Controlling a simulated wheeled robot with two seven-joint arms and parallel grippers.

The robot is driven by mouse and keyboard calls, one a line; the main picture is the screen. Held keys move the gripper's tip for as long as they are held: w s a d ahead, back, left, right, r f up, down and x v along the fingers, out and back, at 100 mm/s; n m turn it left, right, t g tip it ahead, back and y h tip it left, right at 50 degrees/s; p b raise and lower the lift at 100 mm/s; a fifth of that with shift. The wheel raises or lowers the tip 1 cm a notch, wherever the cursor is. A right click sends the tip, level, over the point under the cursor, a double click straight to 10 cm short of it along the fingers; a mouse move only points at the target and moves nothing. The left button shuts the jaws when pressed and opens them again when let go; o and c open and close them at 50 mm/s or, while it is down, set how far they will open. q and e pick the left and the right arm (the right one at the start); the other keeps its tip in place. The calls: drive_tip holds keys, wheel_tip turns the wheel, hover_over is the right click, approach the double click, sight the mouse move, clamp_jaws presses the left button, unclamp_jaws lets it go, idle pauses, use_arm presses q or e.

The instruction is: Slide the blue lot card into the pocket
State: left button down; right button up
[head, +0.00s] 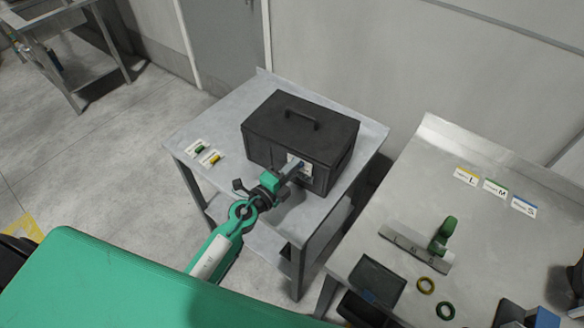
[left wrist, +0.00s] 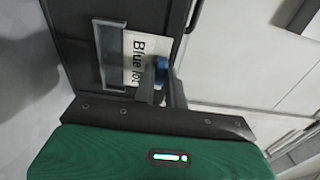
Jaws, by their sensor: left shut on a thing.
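The blue lot card (left wrist: 138,60) is white with the printed words "Blue lot" and a blue tab (left wrist: 161,70). My left gripper (left wrist: 160,88) is shut on it at the tab. The pocket (left wrist: 110,58), a grey-framed holder, is on the front face of a dark lidded box (head: 298,135). The card is right beside the pocket's edge in the left wrist view; I cannot tell whether its edge is inside. In the head view my left gripper (head: 290,176) is at the box front, partly covering card and pocket. My right gripper is not in view.
The box stands on a grey table (head: 215,120). Cards with green (head: 199,147) and yellow (head: 211,157) tabs lie at its left. A steel table (head: 400,190) on the right holds labels, a grey block with a green piece (head: 445,235), rings and a dark tray (head: 377,279).

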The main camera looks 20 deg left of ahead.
use_arm(q)
drive_tip(key=shift+f, duration=0.3)
drive_tip(key=shift+f, duration=0.15)
drive_tip(key=shift+s+f+b, duration=0.1)
drive_tip(key=shift+f+b, duration=0.2)
drive_tip(key=shift+f+b, duration=0.35)
drive_tip(key=shift+f, duration=0.1)
idle(0.5)
idle(0.5)
drive_tip(key=c, duration=1.4)
unclamp_jaws()
drive_tip(key=shift+o, duration=0.2)
drive_tip(key=shift+s, duration=0.1)
